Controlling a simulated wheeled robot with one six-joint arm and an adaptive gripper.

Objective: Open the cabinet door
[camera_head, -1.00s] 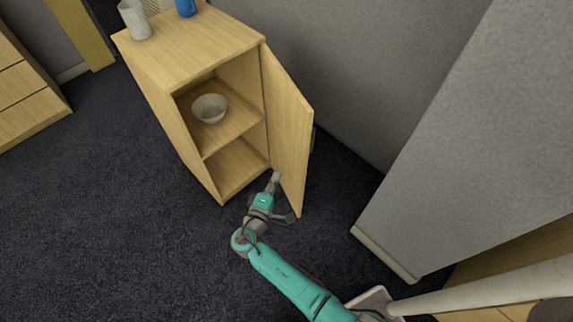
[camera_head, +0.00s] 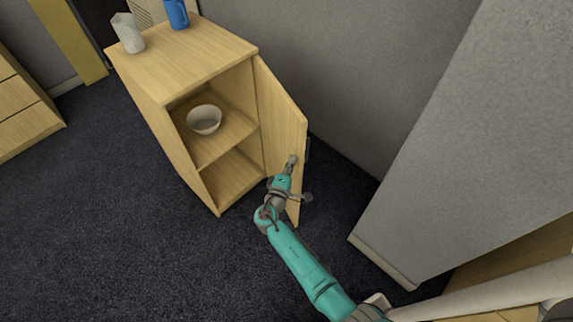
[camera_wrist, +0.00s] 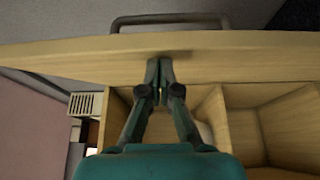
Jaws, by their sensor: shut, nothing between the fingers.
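The wooden cabinet (camera_head: 190,60) stands on the dark carpet with its door (camera_head: 280,115) swung wide open, hinged on the right. Its two inside compartments show. The door also spans the wrist view (camera_wrist: 230,62), with a dark bar handle (camera_wrist: 170,20) on its far, outer face. My gripper (camera_head: 292,160) is at the inner face of the door, near its free edge. In the wrist view my gripper (camera_wrist: 159,98) is shut and empty, its fingertips at or very near the door; exact contact is hard to tell.
A white bowl (camera_head: 204,120) sits on the cabinet's shelf. A grey wall (camera_head: 335,80) is behind the door, and a grey panel (camera_head: 450,130) stands to the right. Carpet (camera_head: 120,240) is free at left.

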